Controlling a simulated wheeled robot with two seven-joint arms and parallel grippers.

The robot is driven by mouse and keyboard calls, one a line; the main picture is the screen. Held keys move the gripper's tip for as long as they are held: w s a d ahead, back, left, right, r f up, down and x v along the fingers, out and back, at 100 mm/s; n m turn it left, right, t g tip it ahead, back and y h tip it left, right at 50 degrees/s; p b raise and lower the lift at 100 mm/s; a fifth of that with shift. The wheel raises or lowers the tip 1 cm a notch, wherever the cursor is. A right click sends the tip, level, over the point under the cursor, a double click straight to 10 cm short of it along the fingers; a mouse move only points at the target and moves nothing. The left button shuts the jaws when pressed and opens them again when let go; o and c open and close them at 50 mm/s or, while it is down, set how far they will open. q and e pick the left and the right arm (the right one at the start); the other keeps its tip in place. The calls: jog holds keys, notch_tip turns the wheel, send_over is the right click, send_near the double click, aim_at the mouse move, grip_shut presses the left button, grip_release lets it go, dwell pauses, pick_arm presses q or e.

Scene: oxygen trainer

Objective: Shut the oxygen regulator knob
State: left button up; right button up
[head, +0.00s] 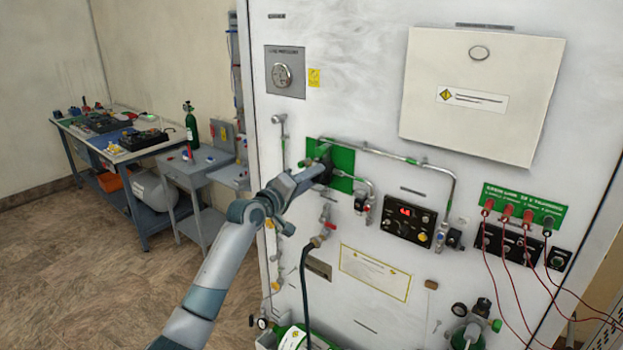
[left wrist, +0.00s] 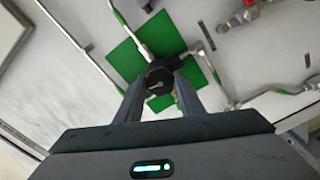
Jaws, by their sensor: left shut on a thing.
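The oxygen regulator knob (left wrist: 158,80) is a black knob in front of a green plate on the white panel. My left gripper (left wrist: 160,84) is shut on it, with one finger on each side, in the left wrist view. In the head view, my left gripper (head: 318,172) reaches the green plate (head: 345,160) from the lower left and mostly hides the knob. A pale mark shows on the knob's face. My right gripper is in neither view.
Metal pipes (head: 400,155) run beside the green plate. A black hose (head: 304,280) hangs below. Workbenches (head: 130,150) stand at left, with open floor in front.

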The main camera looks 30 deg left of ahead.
pick_arm(q)
jog(key=shift+d+f+n, duration=0.1)
jog(key=shift+f+n, duration=0.15)
jog(key=shift+n, duration=1.05)
jog(key=o, duration=1.1)
jog(key=shift+c, duration=0.2)
jog(key=shift+r, duration=0.15)
jog(key=shift+s, duration=0.15)
